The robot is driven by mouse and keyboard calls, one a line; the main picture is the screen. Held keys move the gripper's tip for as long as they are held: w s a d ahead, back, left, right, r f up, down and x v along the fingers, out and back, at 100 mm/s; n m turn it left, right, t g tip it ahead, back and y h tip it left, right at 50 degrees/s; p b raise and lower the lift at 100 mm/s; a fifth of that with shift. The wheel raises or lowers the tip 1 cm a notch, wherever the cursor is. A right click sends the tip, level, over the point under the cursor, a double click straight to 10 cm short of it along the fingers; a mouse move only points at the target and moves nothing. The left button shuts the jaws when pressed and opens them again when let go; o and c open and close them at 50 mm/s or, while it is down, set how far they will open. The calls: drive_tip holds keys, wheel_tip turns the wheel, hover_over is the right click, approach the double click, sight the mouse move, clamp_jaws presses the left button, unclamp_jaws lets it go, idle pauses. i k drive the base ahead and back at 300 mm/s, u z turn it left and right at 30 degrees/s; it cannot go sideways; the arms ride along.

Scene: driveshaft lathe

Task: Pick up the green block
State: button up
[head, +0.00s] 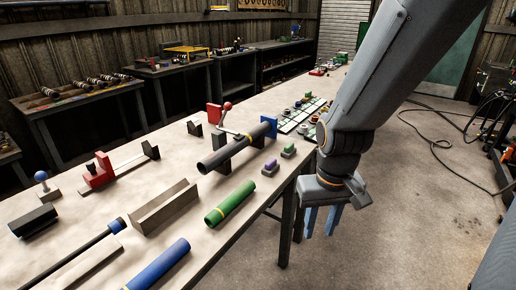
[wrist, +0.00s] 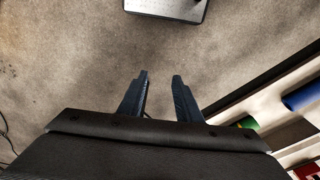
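The green block (head: 288,150) is a small piece on the long workbench, near its front edge, just right of a small purple block (head: 270,165). My gripper (head: 322,226) hangs beyond the bench's front edge, over the floor, to the right of and nearer than the green block. Its two blue fingers are apart, with nothing between them. In the wrist view the fingers (wrist: 160,92) also stand apart over bare floor. I cannot make out the green block in the wrist view.
A green cylinder (head: 230,203) and a blue cylinder (head: 160,266) lie near the bench's front edge. A dark shaft (head: 230,150) rests on supports behind the blocks. A tray of small parts (head: 302,115) lies farther back. The floor right of the bench is mostly open, with cables (head: 455,150).

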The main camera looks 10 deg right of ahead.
sight(289, 150)
drive_tip(key=u, duration=0.2)
drive_tip(key=i, duration=1.05)
drive_tip(key=z, duration=0.05)
